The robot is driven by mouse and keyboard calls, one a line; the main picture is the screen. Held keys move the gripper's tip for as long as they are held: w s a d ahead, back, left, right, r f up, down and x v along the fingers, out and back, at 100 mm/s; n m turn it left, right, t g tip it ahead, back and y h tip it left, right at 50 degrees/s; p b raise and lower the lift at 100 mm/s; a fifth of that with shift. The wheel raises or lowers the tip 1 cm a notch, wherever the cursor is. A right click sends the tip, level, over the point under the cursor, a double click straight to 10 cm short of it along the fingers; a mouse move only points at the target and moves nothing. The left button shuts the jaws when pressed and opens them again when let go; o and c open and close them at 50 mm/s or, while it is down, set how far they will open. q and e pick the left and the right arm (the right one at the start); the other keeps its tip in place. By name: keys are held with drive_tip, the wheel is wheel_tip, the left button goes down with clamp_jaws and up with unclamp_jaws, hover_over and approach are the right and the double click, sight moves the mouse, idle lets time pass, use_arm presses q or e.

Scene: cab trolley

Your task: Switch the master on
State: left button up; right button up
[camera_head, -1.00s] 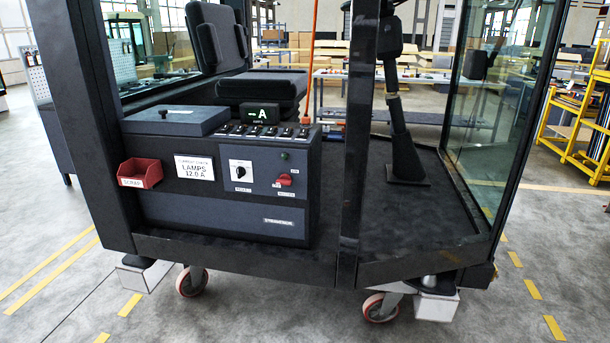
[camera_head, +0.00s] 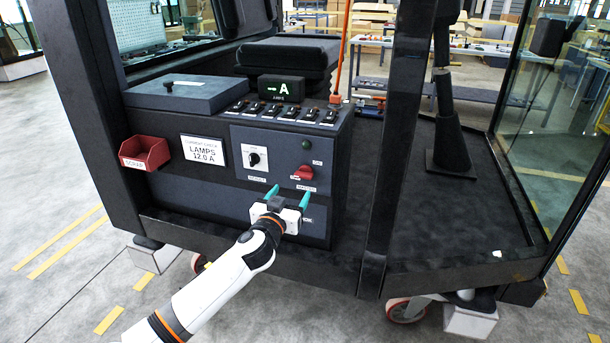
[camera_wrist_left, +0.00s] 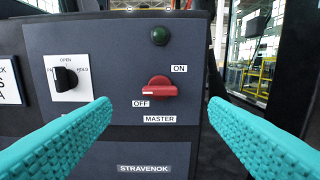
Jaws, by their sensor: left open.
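The red master switch (camera_head: 303,173) is a rotary handle on the grey front panel of the cab's console. In the left wrist view the red handle (camera_wrist_left: 159,91) lies roughly level, between the labels ON at upper right and OFF at lower left. Its pale mark is at the left end, toward OFF. The round green lamp (camera_wrist_left: 161,36) above it looks dark. My left gripper (camera_head: 288,191) is open, with teal fingers, in front of the panel just below the switch. In the wrist view its fingers stand either side of the handle, apart from it. My right gripper is not in view.
A black selector knob (camera_wrist_left: 66,78) sits left of the master switch. A row of black rocker switches (camera_head: 288,112) and a small display (camera_head: 279,89) are on top. A red scrap bin (camera_head: 145,152) hangs at left. A dark cab post (camera_head: 400,150) stands to the right.

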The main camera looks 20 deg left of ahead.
sight(303, 176)
use_arm(q)
drive_tip(key=w, duration=0.9)
drive_tip(key=shift+w+d+f+b, duration=0.15)
drive_tip(key=shift+w+d+b, duration=0.05)
drive_tip(key=shift+w+b, duration=0.15)
drive_tip(key=c, duration=1)
drive_tip(key=shift+o, duration=0.2)
